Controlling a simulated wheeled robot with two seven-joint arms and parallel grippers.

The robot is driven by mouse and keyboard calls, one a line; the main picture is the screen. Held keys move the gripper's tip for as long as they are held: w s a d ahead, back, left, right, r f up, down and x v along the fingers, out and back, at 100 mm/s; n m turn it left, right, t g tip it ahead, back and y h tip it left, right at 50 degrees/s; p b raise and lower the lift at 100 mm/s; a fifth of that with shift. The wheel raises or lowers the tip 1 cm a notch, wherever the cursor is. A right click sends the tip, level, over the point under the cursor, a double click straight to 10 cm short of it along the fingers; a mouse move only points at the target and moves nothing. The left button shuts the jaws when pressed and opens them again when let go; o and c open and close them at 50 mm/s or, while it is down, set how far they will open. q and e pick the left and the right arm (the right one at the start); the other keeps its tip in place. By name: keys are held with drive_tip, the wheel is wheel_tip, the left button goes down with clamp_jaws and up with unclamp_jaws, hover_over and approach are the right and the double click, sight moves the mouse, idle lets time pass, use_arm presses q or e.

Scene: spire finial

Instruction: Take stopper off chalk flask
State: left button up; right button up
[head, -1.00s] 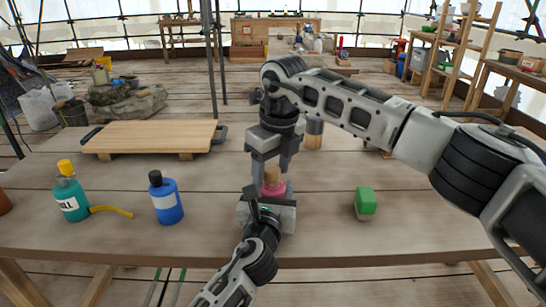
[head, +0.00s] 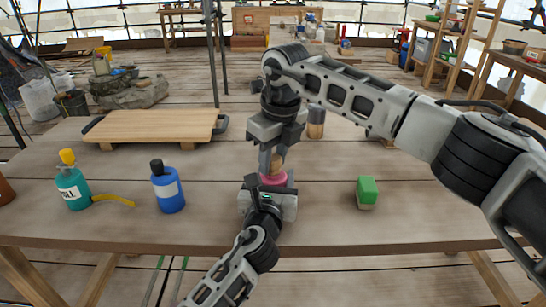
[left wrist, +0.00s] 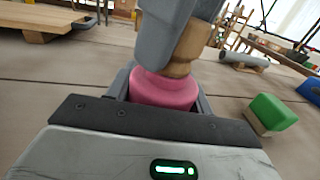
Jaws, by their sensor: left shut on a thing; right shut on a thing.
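The chalk flask, a pink one (head: 274,179), stands at the near middle of the table; its body also shows in the left wrist view (left wrist: 165,90). My left gripper (head: 268,190) is shut around its body from the near side. The tan stopper (left wrist: 188,52) is above the pink top in the left wrist view and looks tilted there. My right gripper (head: 271,158) comes from above and is shut on the stopper, hiding part of it. I cannot tell whether the stopper is still seated in the neck.
A blue bottle (head: 167,187) and a teal bottle (head: 72,186) with a yellow cap and spout stand at the left. A green-topped block (head: 367,191) is at the right. A wooden board (head: 150,127) lies at the back left. Bare table lies between them.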

sight(273, 157)
drive_tip(key=shift+r, duration=0.1)
drive_tip(key=shift+r, duration=0.95)
drive_tip(key=shift+r, duration=0.1)
drive_tip(key=shift+r, duration=1.95)
use_arm(q)
drive_tip(key=o, duration=1.5)
drive_tip(key=shift+c, duration=0.2)
drive_tip(key=shift+s, duration=0.15)
